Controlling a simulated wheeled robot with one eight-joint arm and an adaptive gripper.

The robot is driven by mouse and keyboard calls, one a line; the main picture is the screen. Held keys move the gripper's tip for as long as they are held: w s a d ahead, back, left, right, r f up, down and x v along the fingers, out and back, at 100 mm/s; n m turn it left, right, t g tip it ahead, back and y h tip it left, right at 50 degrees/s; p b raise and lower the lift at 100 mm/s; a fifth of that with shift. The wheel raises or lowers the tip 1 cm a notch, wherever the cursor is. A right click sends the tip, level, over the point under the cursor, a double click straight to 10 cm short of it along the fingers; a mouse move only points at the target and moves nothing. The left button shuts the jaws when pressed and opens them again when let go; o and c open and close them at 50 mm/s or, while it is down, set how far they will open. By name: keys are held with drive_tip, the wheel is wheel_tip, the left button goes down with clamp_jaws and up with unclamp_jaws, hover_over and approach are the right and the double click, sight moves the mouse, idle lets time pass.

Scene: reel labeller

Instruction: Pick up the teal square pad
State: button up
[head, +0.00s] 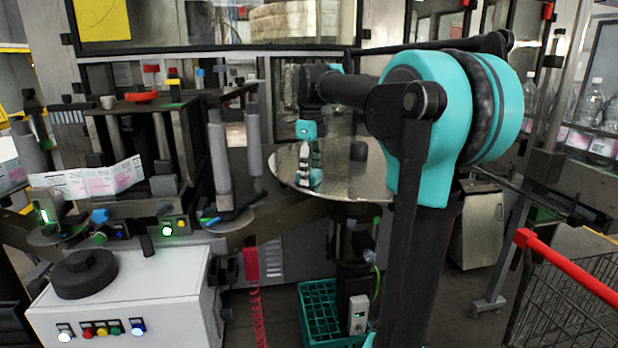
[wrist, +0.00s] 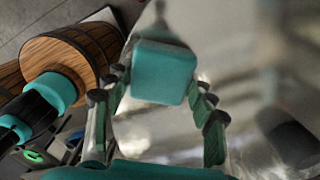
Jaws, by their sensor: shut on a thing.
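The teal square pad (wrist: 163,72) looks like a small block with rounded edges in the wrist view. It sits between the fingertips of my gripper (wrist: 160,80), which is shut on it. The jointed dark fingers with green inner faces lie to its left and right. In the head view my gripper (head: 314,178) points down over the round metal disc (head: 352,178). The pad is too small there to make out clearly. I cannot tell whether it touches the disc.
A brown wooden barrel-like thing (wrist: 75,55) is at the left of the wrist view. In the head view, grey upright rollers (head: 220,155) stand left of the disc. A teal crate (head: 318,318) is on the floor below. A wire cart (head: 570,310) is at lower right.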

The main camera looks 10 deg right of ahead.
wheel_tip(320, 180, up, 20)
idle(0.6)
drive_tip(key=o, duration=0.3)
drive_tip(key=shift+c, duration=1.4)
